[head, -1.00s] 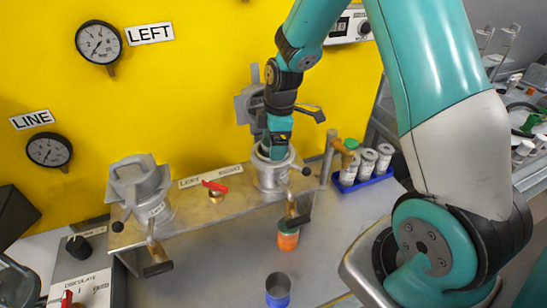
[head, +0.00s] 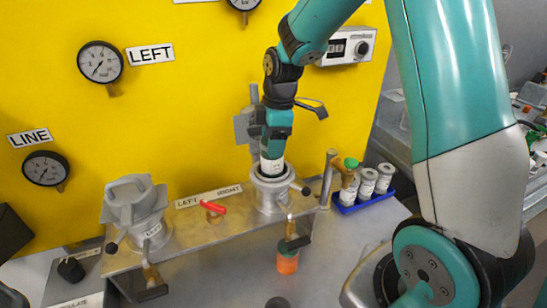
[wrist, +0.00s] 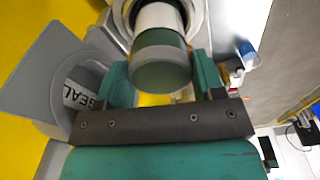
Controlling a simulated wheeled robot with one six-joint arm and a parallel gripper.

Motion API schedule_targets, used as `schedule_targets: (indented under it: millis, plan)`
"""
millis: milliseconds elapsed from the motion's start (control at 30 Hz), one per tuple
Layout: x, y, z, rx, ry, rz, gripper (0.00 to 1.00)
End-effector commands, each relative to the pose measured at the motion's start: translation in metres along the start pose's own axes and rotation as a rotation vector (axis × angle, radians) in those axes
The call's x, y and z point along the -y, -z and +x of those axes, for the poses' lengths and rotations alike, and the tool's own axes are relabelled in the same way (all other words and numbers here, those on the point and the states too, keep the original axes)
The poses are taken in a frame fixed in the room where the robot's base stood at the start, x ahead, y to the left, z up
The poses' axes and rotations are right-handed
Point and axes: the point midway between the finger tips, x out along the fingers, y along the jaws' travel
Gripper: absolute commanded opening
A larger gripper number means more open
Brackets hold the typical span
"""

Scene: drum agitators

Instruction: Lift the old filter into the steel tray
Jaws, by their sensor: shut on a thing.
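The old filter (head: 271,166), a white cylinder with a dark green end, stands upright in the mouth of the open right housing (head: 270,185). Its upper part shows above the rim and its lower part is hidden inside. My gripper (head: 273,150) is directly above the housing and shut on the filter's top. In the wrist view the filter (wrist: 159,55) lies between the two green fingers of my gripper (wrist: 161,80), with the housing's round rim behind it. I cannot make out the steel tray with certainty in either view.
A blue rack (head: 362,204) with several capped cartridges stands right of the housing, beside an upright post (head: 327,178). The left housing (head: 135,207) is closed. A red valve lever (head: 212,207) sits between the housings. An orange jar (head: 287,262) is below the right housing.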

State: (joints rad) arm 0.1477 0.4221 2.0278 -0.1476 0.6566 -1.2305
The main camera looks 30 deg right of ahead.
Motion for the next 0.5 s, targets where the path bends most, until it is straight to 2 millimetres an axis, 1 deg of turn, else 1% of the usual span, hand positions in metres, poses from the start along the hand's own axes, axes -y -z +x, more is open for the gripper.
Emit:
schedule_targets:
  millis: [33,300,500]
  plan:
    - [-0.002,0.002,-0.011,-0.003,-0.008,0.0,0.25]
    - [-0.001,0.009,-0.071,-0.002,-0.006,0.0,0.25]
    - [-0.001,0.013,-0.111,-0.001,-0.005,0.0,0.25]
